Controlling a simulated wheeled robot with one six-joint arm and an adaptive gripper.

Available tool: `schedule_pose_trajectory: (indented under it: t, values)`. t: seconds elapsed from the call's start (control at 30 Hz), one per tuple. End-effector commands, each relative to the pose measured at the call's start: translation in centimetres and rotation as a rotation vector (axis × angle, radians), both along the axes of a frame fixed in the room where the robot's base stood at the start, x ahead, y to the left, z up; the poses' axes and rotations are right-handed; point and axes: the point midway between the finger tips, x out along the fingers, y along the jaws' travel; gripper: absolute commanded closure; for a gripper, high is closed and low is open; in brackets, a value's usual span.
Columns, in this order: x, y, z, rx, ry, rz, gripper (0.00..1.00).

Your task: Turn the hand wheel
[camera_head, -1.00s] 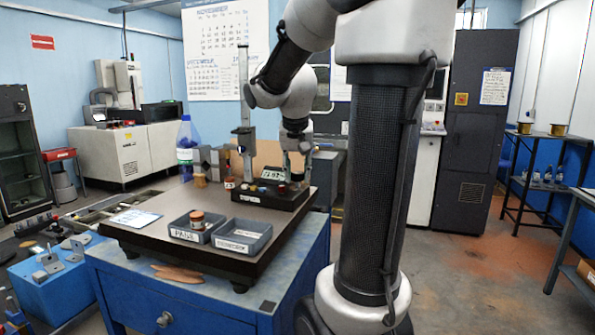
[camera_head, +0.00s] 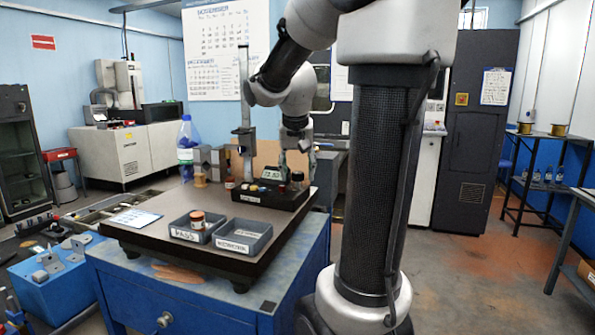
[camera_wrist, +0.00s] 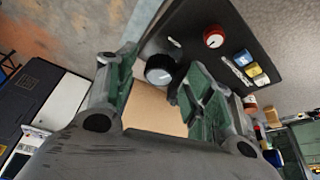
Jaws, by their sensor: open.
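A round dark knob with a pale face, likely the hand wheel (camera_wrist: 160,70), sits on the black control box (camera_wrist: 205,15) in the wrist view. In that view it lies between the tips of my gripper (camera_wrist: 156,76), whose two fingers are spread with nothing held. I cannot tell whether either finger touches it. In the head view the control box (camera_head: 268,198) stands at the back right of the bench plate, with the knob (camera_head: 297,177) at its right end. My gripper (camera_head: 297,164) points down just above it.
The box also carries a red knob (camera_wrist: 214,37) and blue, yellow and white buttons (camera_wrist: 250,67). Two grey trays stand in front, the left one (camera_head: 191,236) holding a small spool-like part (camera_head: 197,220). A tall gauge stand (camera_head: 245,130) and a bottle (camera_head: 186,150) rise to the left.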

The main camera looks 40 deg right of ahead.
Motion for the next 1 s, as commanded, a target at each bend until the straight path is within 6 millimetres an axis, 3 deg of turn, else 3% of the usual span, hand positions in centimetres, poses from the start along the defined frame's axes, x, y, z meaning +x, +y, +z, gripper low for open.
schedule_pose_trajectory:
  t: [0.5, 0.7, 1.0]
  values:
    - [-2.6, 2.7, 9.3, -0.001, -0.005, 0.002, 0.48]
    - [-3.1, 3.1, 10.6, 0.000, -0.001, 0.000, 0.48]
    - [-3.2, 2.9, 10.6, 0.000, 0.000, -0.004, 0.48]
